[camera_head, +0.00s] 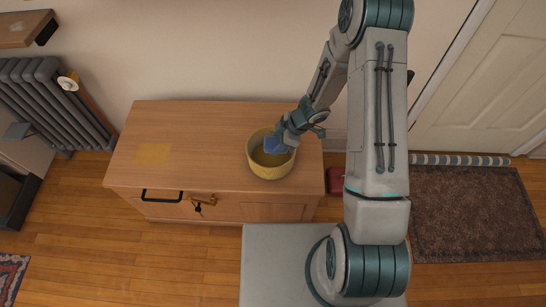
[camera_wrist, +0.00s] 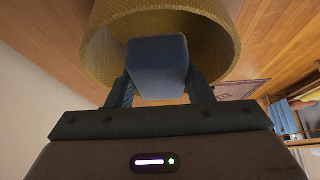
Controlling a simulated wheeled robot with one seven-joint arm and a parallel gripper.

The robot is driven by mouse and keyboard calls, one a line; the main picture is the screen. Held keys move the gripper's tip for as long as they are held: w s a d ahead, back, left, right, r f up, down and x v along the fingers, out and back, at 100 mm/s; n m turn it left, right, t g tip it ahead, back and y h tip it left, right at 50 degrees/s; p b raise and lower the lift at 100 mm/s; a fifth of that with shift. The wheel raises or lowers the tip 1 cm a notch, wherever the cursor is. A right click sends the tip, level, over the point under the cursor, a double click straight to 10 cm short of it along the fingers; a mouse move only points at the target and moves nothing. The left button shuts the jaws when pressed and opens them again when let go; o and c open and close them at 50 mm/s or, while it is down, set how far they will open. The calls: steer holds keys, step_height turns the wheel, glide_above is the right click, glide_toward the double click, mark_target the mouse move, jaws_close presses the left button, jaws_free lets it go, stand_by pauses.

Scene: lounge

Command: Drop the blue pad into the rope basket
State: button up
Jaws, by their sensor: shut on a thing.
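The blue pad (camera_head: 275,144) is between the fingers of my gripper (camera_head: 287,138), at the mouth of the yellow woven rope basket (camera_head: 268,170). The basket stands on the right part of the wooden cabinet top. In the wrist view the blue pad (camera_wrist: 158,66) fills the space between the two fingers of my gripper (camera_wrist: 160,88), which is shut on it. The basket's woven wall (camera_wrist: 215,25) curves around the pad there. I cannot tell whether the pad touches the basket's inside; the basket floor under it is partly hidden.
A radiator (camera_head: 50,95) stands left; a brown rug (camera_head: 470,213) lies right.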

steer(key=o, duration=1)
steer(key=p+v, duration=0.4)
steer(key=v, duration=1)
steer(key=shift+a, duration=0.1)
